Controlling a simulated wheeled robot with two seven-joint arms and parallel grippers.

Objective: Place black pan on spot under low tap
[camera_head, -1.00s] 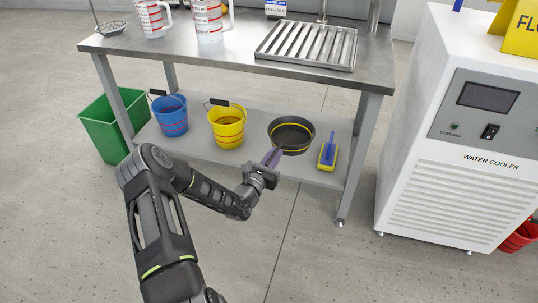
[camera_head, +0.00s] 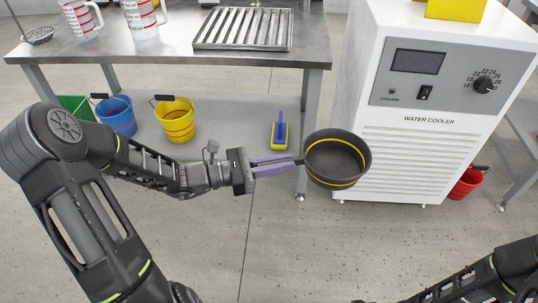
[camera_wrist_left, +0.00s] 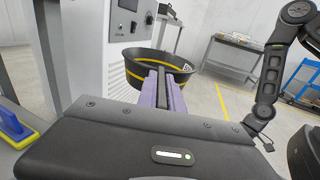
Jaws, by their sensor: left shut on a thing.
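The black pan (camera_head: 337,160), with a yellow band around it, hangs in the air in front of the water cooler. My left gripper (camera_head: 278,166), with purple fingers, is shut on its handle. In the left wrist view the pan (camera_wrist_left: 158,62) is beyond the purple fingers (camera_wrist_left: 163,92), which lie on both sides of the dark handle. The pan looks roughly level and empty. Part of my right arm shows at the lower right of the head view; its gripper is out of sight. No low tap or spot under it can be made out.
A steel table (camera_head: 110,60) carries a drain grate (camera_head: 243,29) and measuring jugs (camera_head: 142,18). Its lower shelf holds a blue bucket (camera_head: 117,117), a yellow bucket (camera_head: 175,120) and a blue-and-yellow brush (camera_head: 279,132). The water cooler (camera_head: 425,150) stands close behind the pan. Foreground floor is open.

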